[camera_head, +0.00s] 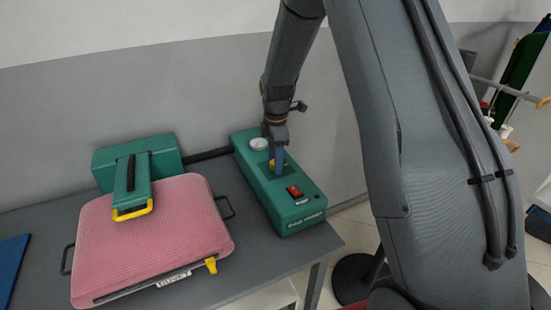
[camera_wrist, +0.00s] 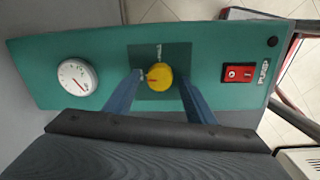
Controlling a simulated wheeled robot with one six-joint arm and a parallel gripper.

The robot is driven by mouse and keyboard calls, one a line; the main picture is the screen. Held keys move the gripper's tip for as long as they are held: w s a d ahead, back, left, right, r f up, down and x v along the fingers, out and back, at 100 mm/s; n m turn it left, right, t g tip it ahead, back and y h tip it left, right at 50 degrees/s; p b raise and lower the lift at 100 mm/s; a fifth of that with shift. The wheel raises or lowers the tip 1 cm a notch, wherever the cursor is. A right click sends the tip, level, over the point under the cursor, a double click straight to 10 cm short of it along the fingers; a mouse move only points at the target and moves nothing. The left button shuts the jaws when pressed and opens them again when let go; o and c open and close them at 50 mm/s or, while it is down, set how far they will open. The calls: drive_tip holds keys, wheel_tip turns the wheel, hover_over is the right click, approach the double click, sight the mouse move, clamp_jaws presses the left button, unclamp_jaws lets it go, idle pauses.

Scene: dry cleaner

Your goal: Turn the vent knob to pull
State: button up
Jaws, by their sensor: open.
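The yellow vent knob (camera_wrist: 159,76) sits on a dark square plate in the middle of the green control box (camera_wrist: 115,50). My gripper (camera_wrist: 160,90) is open, with one blue finger on each side of the knob and gaps to both. In the head view my gripper (camera_head: 278,160) points down over the green box (camera_head: 305,195) and mostly hides the knob. The small lettering by the knob is too small to read surely.
A white dial gauge (camera_wrist: 77,77) and a red switch (camera_wrist: 238,73) flank the knob on the box. A pink padded press (camera_head: 150,235) with a green, yellow-handled head (camera_head: 132,188) stands to the left on the grey table (camera_head: 262,258). A wall is behind.

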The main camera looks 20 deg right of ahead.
drive_tip(key=c, duration=1)
drive_tip(key=shift+c, duration=0.2)
drive_tip(key=shift+m, duration=0.3)
drive_tip(key=m, duration=0.3)
drive_tip(key=shift+w+m, duration=0.1)
drive_tip(key=shift+m, duration=0.3)
drive_tip(key=m+b, duration=0.1)
drive_tip(key=m, duration=0.3)
drive_tip(key=shift+w+m, duration=0.1)
drive_tip(key=shift+m, duration=0.2)
drive_tip(key=m, duration=0.4)
drive_tip(key=shift+w+h, duration=0.1)
drive_tip(key=shift+h, duration=0.2)
drive_tip(key=shift+r+m+g+b, duration=0.1)
drive_tip(key=shift+m+g+b, duration=0.3)
drive_tip(key=shift+m, duration=2)
